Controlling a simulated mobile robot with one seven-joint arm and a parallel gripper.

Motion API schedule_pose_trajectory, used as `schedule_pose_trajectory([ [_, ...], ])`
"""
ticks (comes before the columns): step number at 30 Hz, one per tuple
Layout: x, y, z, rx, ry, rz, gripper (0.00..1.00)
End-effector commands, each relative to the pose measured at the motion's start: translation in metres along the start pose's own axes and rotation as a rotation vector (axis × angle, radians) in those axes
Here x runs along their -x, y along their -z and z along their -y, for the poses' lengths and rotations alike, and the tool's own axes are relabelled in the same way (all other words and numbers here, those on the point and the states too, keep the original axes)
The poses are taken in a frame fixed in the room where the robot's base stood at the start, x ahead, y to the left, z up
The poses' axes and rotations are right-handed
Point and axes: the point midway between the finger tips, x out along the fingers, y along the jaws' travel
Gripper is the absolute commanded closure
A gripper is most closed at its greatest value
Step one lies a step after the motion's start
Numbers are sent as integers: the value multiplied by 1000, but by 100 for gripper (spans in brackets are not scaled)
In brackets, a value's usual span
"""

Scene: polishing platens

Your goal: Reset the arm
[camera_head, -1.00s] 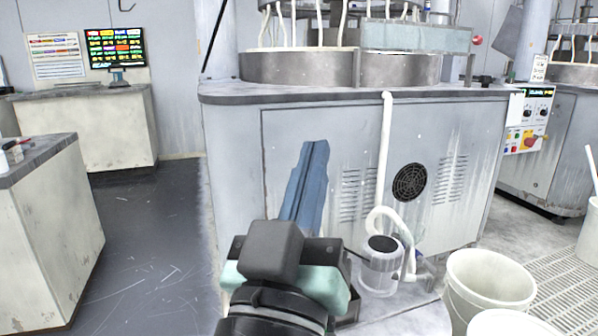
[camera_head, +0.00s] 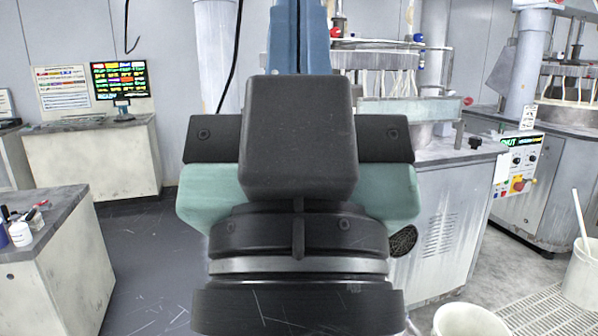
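My gripper (camera_head: 299,22) is raised in front of the head camera and points up the picture. Its two blue fingers lie side by side with only a thin dark seam between them, so it looks shut. Nothing shows between them. The fingertips run out of the top of the picture. Behind the fingers, the black block and green-sided wrist of my arm fill the middle of the view and hide much of the polishing machine (camera_head: 446,205) behind.
At the left stand a near counter (camera_head: 60,245) with small bottles and a far counter (camera_head: 105,160) with a monitor (camera_head: 119,80). White buckets (camera_head: 470,321) stand at the lower right. A control panel (camera_head: 518,163) is on the right machine. Dark floor at the left is clear.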

Motion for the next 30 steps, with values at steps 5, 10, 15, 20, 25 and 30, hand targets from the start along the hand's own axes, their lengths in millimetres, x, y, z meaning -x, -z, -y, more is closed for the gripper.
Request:
schedule_pose_trajectory([
  [5,-54,51,0,0,0,0,100],
  [10,-90,85,0,0,1,1,100],
  [15,-113,107,0,0,1,1,100],
  [20,-121,114,0,-1,1,1,100],
  [25,-121,114,0,-1,1,1,100],
  [30,-121,114,0,-1,1,1,100],
])
